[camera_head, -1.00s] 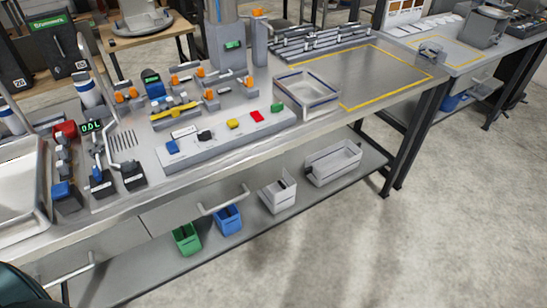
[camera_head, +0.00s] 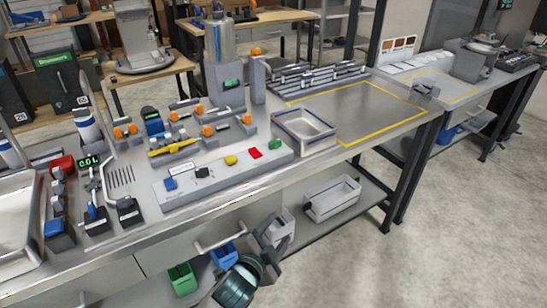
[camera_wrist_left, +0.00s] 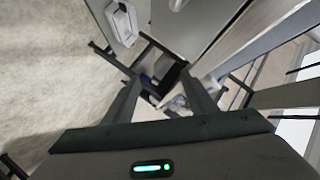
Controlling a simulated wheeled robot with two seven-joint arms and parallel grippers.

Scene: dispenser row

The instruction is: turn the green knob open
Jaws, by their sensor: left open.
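The green knob (camera_head: 275,144) is at the right end of the sloped grey control panel (camera_head: 220,178), to the right of the red knob (camera_head: 255,153). Its exact turn angle is too small to tell. My left gripper (camera_head: 277,226) is below the bench's front edge, in front of the lower shelf, apart from the panel. It is open and empty. In the left wrist view its two fingers (camera_wrist_left: 163,92) are spread, and the green knob is not seen there. My right gripper is in neither view.
Yellow (camera_head: 231,160) and blue (camera_head: 170,184) knobs share the panel. An empty metal tray (camera_head: 305,131) stands just right of the green knob. A green bin (camera_head: 182,279) and a white bin (camera_head: 333,198) sit on the lower shelf. The yellow-outlined bench area (camera_head: 365,108) is clear.

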